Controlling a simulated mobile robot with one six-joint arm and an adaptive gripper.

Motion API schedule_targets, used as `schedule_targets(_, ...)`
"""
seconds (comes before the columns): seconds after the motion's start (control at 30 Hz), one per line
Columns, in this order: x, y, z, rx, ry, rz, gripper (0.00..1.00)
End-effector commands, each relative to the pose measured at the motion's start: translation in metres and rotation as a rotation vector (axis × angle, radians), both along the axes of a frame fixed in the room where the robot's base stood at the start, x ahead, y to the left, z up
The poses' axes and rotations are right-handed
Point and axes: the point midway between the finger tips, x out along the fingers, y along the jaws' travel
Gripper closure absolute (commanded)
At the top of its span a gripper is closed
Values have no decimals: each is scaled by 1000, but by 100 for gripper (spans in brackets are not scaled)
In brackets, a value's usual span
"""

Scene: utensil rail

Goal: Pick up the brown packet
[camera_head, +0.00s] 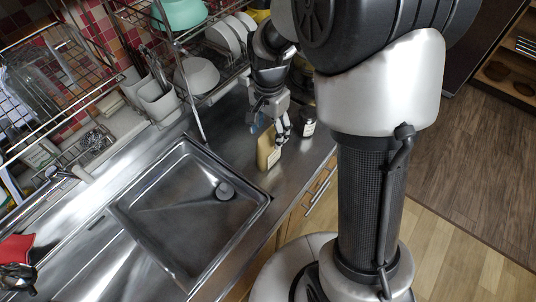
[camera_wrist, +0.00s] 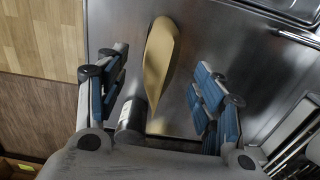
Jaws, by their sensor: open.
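The brown packet (camera_head: 267,149) stands on the metal counter to the right of the sink in the head view. In the wrist view the packet (camera_wrist: 158,58) is tan, seen from above, and lies in the gap between the fingers, a little nearer the left finger. My gripper (camera_head: 277,117) points down at the packet, its fingers partly over the packet's upper right side. In the wrist view my gripper (camera_wrist: 160,92) is open, with blue-padded fingers on both sides of the packet. I cannot tell whether either finger touches it.
A dark jar (camera_head: 308,122) with a pale label stands right of the packet, close to my gripper. The sink (camera_head: 190,215) is to the left. A wire dish rack (camera_head: 212,88) with bowls and plates stands behind. The counter's front edge is near the packet.

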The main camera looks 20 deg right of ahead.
Motion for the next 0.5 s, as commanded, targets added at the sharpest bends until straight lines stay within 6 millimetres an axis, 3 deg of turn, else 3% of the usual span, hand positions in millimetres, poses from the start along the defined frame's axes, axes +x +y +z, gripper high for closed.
schedule_targets(0.17,0,0,-9,0,0,0,38)
schedule_targets(0.5,-1,2,-55,-1,1,0,38)
